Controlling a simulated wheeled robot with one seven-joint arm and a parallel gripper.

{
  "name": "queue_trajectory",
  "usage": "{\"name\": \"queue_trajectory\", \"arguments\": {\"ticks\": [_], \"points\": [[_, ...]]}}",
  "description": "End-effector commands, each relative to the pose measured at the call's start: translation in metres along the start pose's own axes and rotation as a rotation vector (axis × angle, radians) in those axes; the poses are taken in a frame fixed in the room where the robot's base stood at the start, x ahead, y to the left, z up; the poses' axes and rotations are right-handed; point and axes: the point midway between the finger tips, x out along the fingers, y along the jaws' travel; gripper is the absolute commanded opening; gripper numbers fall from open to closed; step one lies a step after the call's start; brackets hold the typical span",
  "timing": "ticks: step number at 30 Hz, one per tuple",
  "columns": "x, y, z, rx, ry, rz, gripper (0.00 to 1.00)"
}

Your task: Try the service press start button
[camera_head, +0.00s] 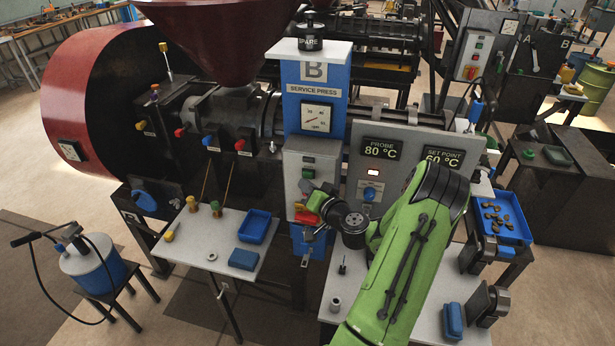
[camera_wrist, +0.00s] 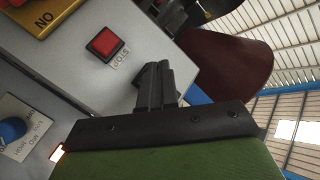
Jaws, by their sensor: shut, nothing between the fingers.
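The service press (camera_head: 313,90) stands in the middle of the head view, with a light grey control box (camera_head: 291,165) on its front. A green button (camera_head: 308,173) shows on that box, just above my gripper (camera_head: 308,188). In the wrist view a square red button marked STOP (camera_wrist: 104,43) sits on the grey panel. My gripper (camera_wrist: 156,78) is shut and empty, its fingertips close to the panel on the far side of the STOP label. A dark edge shows behind the fingers; I cannot tell whether they touch it. The green button is not clearly visible in the wrist view.
A yellow plate (camera_wrist: 42,18) with a red part lies beyond the STOP button. A blue knob (camera_head: 369,196) sits on the panel to the right, under the probe display (camera_head: 380,149). A white side table (camera_head: 190,252) with a blue tray (camera_head: 254,228) stands left.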

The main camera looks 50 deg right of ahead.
Motion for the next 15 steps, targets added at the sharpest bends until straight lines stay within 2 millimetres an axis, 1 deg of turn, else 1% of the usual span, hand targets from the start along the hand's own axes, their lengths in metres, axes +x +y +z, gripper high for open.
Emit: {"name": "queue_trajectory", "arguments": {"ticks": [4,15], "points": [[0.0042,0.003,-0.003,-0.003,0.001,-0.001,0.0],[0.0048,0.0034,-0.0036,0.0,0.0,0.0,0.0]]}}
